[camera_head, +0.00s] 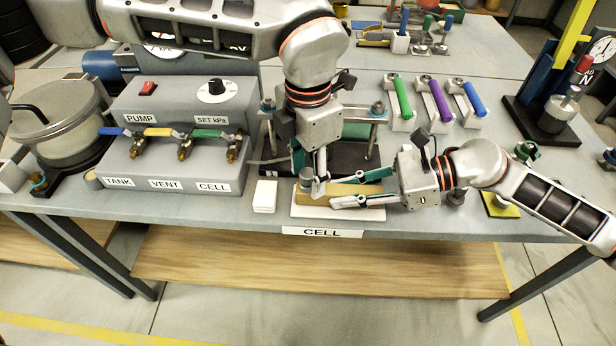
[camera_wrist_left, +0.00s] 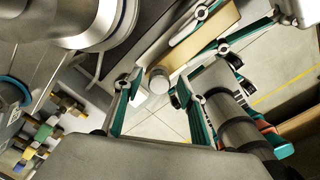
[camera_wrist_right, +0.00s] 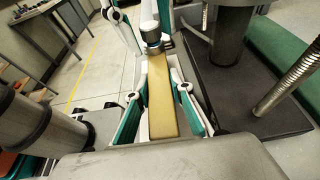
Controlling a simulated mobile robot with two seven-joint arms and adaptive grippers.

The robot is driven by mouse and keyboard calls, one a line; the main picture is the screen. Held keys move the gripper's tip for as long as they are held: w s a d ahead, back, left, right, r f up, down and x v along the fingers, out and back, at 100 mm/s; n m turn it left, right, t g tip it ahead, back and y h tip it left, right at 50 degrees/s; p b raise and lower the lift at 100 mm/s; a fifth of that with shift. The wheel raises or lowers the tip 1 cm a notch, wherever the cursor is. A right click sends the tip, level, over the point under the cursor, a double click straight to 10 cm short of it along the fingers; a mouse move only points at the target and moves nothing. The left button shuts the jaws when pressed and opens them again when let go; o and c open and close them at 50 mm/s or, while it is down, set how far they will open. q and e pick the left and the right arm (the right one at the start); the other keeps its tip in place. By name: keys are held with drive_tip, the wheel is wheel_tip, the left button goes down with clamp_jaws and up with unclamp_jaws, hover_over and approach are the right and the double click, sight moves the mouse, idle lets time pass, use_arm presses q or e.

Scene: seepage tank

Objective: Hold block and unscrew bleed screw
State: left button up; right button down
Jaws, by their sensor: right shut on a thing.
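The tan block (camera_head: 345,190) lies on a white plate (camera_head: 300,211) above the CELL label at the table's front edge. It also shows in the right wrist view (camera_wrist_right: 162,100). My right gripper (camera_head: 347,187) comes from the right and is shut on the block, one finger along each long side. The bleed screw, a small grey cylinder with a pale end (camera_wrist_left: 158,80), sits at the block's left end; the right wrist view shows it too (camera_wrist_right: 150,34). My left gripper (camera_wrist_left: 156,88) points down over this end, its fingers apart on either side of the screw, with visible gaps.
A valve panel (camera_head: 180,125) with coloured levers stands to the left, and a small white block (camera_head: 265,196) lies beside the plate. A dark-based fixture (camera_head: 262,158) stands just behind. Green, purple and blue handled tools (camera_head: 438,101) lie at the back right.

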sight(308, 173)
use_arm(q)
drive_tip(key=shift+r, duration=0.1)
drive_tip(key=shift+r, duration=2.5)
drive_tip(key=r+m, duration=0.1)
drive_tip(key=m, duration=0.2)
drive_tip(key=shift+w+r+m, duration=0.1)
drive_tip(key=shift+r+m, duration=0.3)
drive_tip(key=m, duration=0.1)
drive_tip(key=r+m, duration=0.1)
drive_tip(key=m, duration=0.1)
drive_tip(key=shift+r, duration=0.25)
wheel_tip(308, 173, down, 9)
drive_tip(key=m, duration=0.7)
drive_tip(key=shift+r+m, duration=0.1)
drive_tip(key=shift+m, duration=0.2)
clamp_jaws()
